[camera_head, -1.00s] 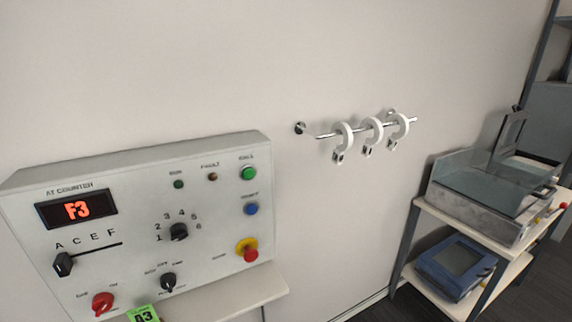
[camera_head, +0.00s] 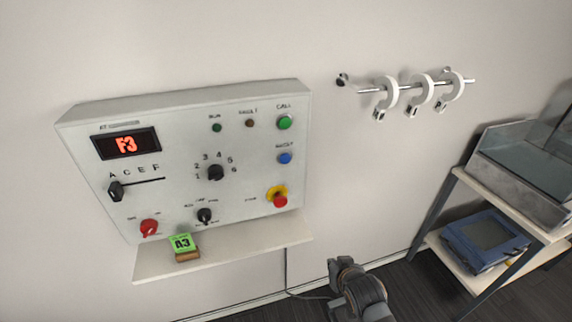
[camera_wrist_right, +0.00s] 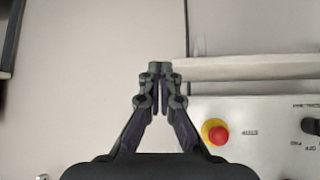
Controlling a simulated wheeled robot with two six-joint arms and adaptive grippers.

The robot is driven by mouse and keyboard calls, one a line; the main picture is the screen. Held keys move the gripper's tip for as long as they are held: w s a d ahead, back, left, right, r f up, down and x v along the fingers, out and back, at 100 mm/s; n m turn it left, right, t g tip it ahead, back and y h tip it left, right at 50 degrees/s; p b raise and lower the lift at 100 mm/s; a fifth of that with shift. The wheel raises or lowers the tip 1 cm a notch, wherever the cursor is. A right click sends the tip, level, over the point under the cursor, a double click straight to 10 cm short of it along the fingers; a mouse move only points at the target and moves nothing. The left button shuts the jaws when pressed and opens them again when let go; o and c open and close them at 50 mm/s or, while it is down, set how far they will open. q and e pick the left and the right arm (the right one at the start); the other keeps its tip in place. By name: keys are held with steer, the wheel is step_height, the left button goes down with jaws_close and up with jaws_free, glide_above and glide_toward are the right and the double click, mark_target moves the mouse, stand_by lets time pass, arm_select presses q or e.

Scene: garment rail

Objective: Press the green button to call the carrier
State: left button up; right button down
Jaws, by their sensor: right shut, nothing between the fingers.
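The green button (camera_head: 285,122) sits at the upper right of the grey control panel (camera_head: 180,95), under the label CALL. No gripper touches it, and it does not show in the right wrist view. My right gripper (camera_head: 342,266) is low in the head view, below and right of the panel and apart from it. In the right wrist view its fingers (camera_wrist_right: 160,68) are shut with nothing between them. The panel shows there upside down, with its red stop button (camera_wrist_right: 215,132) right of the fingers. My left gripper is not in view.
A blue button (camera_head: 285,158) and a red stop button (camera_head: 280,200) lie below the green one. A ledge (camera_head: 225,253) sticks out under the panel, holding a green A3 tag (camera_head: 181,244).

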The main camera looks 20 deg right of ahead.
steer(key=w+r+m+t, duration=0.3)
steer(key=w+r+t, duration=0.35)
steer(key=r, duration=0.45)
steer(key=m+t, duration=0.2)
steer(key=t, duration=0.5)
glide_toward(285, 123)
steer(key=s+d+f, duration=0.1)
steer(key=d+f, duration=0.4)
steer(key=s+a+r+n+t+y, duration=0.1)
steer(key=s+a+r+t+y, duration=0.1)
steer(key=r, duration=0.5)
steer(key=a+t+y, duration=0.1)
steer(key=t+y, duration=0.1)
steer(key=y, duration=0.1)
steer(key=shift+s+a+r+t, duration=0.3)
steer(key=shift+s+a+t, duration=0.05)
steer(key=shift+w, duration=0.1)
steer(key=w+b, duration=0.4)
steer(key=w, duration=0.4)
steer(key=shift+w, duration=0.35)
steer(key=shift+w+a, duration=0.15)
